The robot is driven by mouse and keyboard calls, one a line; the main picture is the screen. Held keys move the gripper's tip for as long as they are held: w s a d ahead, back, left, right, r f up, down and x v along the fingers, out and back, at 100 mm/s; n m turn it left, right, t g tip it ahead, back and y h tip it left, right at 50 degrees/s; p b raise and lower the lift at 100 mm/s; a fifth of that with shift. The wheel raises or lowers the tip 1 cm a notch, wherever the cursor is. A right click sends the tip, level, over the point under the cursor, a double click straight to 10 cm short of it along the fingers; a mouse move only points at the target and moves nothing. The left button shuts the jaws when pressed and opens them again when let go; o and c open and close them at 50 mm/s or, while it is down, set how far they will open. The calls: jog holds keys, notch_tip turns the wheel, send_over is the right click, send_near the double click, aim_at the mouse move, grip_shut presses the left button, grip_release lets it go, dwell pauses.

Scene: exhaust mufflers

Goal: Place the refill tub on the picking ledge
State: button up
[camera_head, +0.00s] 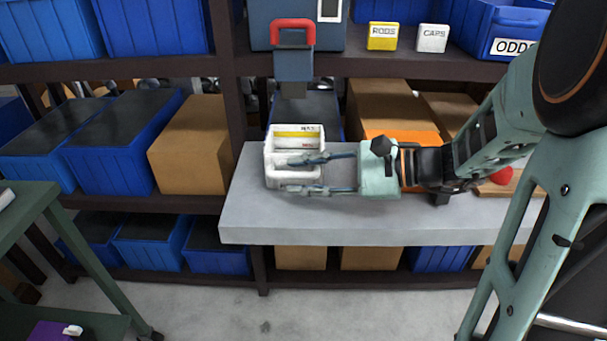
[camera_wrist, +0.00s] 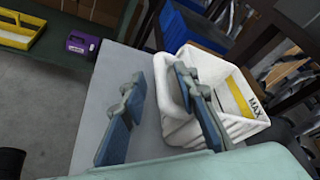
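The white refill tub (camera_head: 267,165) with a yellow band stands upright at the left end of the grey picking ledge (camera_head: 330,228) and appears to rest on it. In the wrist view, the tub (camera_wrist: 247,130) is at the right, its yellow band marked MAX, with the ledge (camera_wrist: 95,105) left of it. My gripper (camera_head: 288,174) reaches in from the right. Its two fingers are spread apart. In the wrist view my gripper (camera_wrist: 160,76) has one finger over the tub's opening and the other outside, over the ledge, with the tub's wall between them. Contact is not visible.
An orange bin (camera_head: 420,150) and a red object (camera_head: 503,176) are behind my arm on the right. A blue-grey unit with a red handle (camera_head: 293,30) hangs above the tub. A green cart (camera_head: 30,215) stands at left. The ledge's front middle is clear.

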jog(key=p+v, duration=0.2)
jog(key=v, duration=1)
jog(key=shift+p, duration=0.4)
